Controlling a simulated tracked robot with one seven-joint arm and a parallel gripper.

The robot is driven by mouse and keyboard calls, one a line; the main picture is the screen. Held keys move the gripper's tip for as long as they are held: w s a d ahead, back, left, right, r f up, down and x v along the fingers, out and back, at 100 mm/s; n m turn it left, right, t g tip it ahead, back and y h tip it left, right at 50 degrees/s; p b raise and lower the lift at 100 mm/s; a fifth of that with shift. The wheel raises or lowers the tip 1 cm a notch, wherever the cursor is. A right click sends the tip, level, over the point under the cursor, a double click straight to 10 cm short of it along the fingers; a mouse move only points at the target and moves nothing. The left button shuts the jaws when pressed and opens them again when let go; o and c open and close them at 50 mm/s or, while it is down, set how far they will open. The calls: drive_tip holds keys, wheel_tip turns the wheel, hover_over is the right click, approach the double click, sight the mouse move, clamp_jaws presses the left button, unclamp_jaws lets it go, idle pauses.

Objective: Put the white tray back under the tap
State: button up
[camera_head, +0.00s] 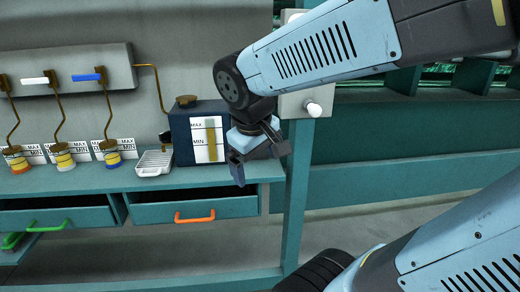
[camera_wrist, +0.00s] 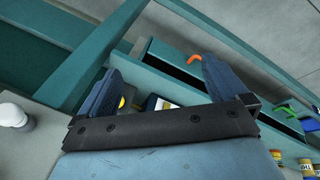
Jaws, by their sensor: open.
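The white tray (camera_head: 154,162) is small and ribbed and lies flat on the teal bench, near its front edge. It is just left of the dark blue tank (camera_head: 180,133), which has a MAX/MIN gauge. A small dark tap (camera_head: 165,137) sticks out from the tank's left side, above the tray's back right corner; I cannot tell whether the tray is directly beneath it. My gripper (camera_head: 259,166) is open and empty, to the right of the tank near the bench's right end, apart from the tray. Its fingers also show in the wrist view (camera_wrist: 162,85), where I cannot make out the tray.
Several cups with coloured bands (camera_head: 64,158) stand on the bench left of the tray, under brass pipes. A drawer with an orange handle (camera_head: 195,218) and one with a green handle (camera_head: 46,227) stick out below. A teal post (camera_head: 298,190) rises right of my gripper.

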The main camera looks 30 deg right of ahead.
drive_tip(key=r+m+t, duration=0.1)
drive_tip(key=s+r+m+y, duration=0.1)
drive_tip(key=s+r+m+t+y, duration=0.1)
drive_tip(key=r, duration=0.1)
drive_tip(key=shift+s+a+r+t, duration=0.1)
drive_tip(key=shift+a+t, duration=0.05)
drive_tip(key=shift+t, duration=0.15)
idle(1.0)
